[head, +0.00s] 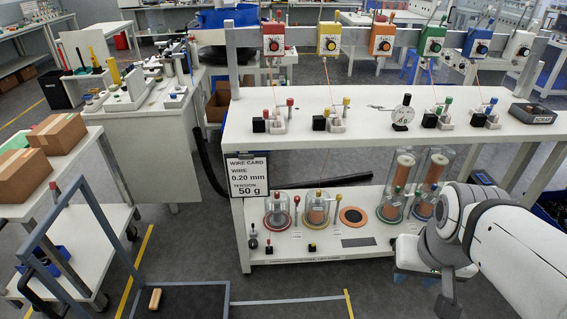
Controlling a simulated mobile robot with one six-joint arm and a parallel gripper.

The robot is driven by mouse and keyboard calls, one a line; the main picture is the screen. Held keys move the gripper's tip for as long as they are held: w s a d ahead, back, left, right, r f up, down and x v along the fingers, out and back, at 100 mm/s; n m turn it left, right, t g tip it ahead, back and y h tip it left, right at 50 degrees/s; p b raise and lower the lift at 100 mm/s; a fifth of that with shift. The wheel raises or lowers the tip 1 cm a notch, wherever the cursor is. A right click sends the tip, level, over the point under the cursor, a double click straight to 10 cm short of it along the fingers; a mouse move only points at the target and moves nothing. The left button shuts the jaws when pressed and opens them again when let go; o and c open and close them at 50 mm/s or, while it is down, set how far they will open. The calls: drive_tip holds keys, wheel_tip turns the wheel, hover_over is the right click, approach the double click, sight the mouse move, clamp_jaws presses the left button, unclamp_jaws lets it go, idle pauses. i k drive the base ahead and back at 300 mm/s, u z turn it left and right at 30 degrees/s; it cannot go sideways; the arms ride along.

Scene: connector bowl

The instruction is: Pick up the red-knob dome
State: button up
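A low clear dome (278,211) stands on a red ring at the left of the lower shelf of the white bench. It has a small reddish knob on top, and I make out no spool inside. My arm comes in from the right, with my gripper (447,303) at its dark lower end near the bottom edge, well to the right of this dome and apart from it. The fingers are not clear, so I cannot tell whether it is open or shut.
A second low dome (317,209) with a copper spool stands just right. Two tall domes (394,194) (428,186) stand near my arm. A thin rod with a red tip (296,206) rises between the low domes. The upper shelf (350,99) overhangs them.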

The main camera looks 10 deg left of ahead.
sight(280, 213)
drive_tip(key=i, duration=1)
drive_tip(key=u, duration=0.05)
